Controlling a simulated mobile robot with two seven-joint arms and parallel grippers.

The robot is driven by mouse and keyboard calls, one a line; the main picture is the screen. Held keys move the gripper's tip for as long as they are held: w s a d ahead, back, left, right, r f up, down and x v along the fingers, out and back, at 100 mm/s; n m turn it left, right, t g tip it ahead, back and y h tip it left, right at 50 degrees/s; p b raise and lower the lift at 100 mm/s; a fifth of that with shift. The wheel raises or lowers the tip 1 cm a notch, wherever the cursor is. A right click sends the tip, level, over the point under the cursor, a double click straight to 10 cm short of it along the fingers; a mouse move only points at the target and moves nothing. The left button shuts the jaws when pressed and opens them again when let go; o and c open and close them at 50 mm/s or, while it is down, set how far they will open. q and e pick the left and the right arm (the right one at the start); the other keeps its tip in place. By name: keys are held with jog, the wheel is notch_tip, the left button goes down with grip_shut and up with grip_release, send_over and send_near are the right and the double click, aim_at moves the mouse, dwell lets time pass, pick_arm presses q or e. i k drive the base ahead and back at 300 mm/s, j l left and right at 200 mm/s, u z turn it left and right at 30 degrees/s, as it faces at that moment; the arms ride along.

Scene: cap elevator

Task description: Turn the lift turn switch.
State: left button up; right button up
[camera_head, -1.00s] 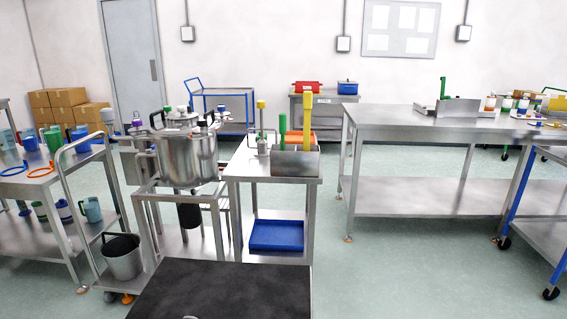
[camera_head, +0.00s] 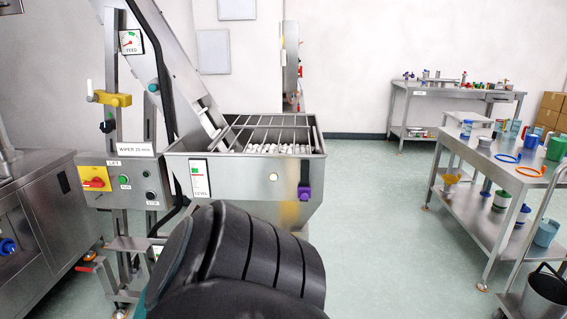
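The lift turn switch (camera_head: 94,183) is a red handle on a yellow plate at the left of a grey control box (camera_head: 133,200). A small "LIFT" label sits above it. The red handle looks roughly level, tilted slightly. A green button and a dark button are to its right on the same box. Neither of my grippers is in view. A large black arm part of mine fills the bottom middle and stands in front of the lower hopper.
A steel hopper (camera_head: 245,190) with a grate and white caps inside adjoins the box on the right. A steel cabinet (camera_head: 40,220) stands at left. A narrow step (camera_head: 135,243) juts out below the box. Open floor (camera_head: 385,220) lies to the right, before a loaded cart (camera_head: 478,215).

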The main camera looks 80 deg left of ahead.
aim_at(97, 182)
jog(key=u, duration=3.8)
jog(key=i+j+z, duration=0.15)
jog(key=i+j, duration=1.75)
jog(key=j, duration=0.1)
